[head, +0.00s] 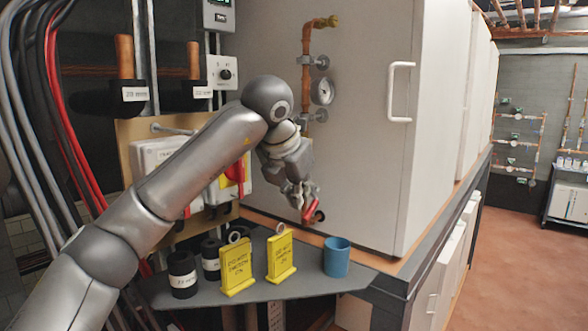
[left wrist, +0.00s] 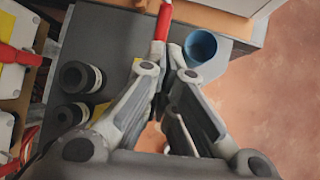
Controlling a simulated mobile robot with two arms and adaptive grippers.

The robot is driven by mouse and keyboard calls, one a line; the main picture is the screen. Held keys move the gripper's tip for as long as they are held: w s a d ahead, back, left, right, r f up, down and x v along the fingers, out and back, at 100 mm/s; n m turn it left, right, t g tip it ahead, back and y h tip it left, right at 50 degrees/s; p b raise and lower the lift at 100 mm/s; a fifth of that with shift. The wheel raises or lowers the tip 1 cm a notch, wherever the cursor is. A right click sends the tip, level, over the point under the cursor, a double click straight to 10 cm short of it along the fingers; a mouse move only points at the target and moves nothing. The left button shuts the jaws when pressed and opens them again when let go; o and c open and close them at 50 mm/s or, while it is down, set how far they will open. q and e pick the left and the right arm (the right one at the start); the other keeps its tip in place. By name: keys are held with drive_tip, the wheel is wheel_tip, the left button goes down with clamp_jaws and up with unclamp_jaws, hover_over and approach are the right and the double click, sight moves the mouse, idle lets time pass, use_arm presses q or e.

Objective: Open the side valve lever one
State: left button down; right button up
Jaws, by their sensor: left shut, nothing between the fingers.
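A red valve lever (head: 310,211) sits low on the front of the white cabinet, near the bottom of the copper pipe (head: 306,48). In the left wrist view the red lever (left wrist: 163,22) runs up from the fingertips. My left gripper (head: 298,198) is shut with nothing held, its tips right at the lever; I cannot tell whether they touch it. The left wrist view shows its two fingers (left wrist: 167,62) close together. The valve body behind the lever is partly hidden. My right gripper is not in view.
A grey shelf (head: 205,295) below holds a blue cup (head: 337,257), two yellow signs (head: 237,267) and black rolls (head: 182,274). A gauge (head: 322,91) and a white door handle (head: 401,92) are on the cabinet. Cables (head: 65,130) hang at left; open floor lies right.

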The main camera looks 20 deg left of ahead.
sight(307, 215)
use_arm(q)
drive_tip(key=p+x, duration=0.2)
drive_tip(key=x, duration=0.3)
drive_tip(key=shift+w+r, duration=0.15)
drive_tip(key=shift+w, duration=0.1)
drive_tip(key=shift+w+f, duration=0.15)
drive_tip(key=shift+f, duration=0.4)
drive_tip(key=shift+w+f, duration=0.15)
drive_tip(key=f+t+b, duration=0.1)
drive_tip(key=b, duration=0.3)
drive_tip(key=shift+f, duration=0.1)
drive_tip(key=shift+b, duration=0.35)
drive_tip(key=shift+w, duration=0.1)
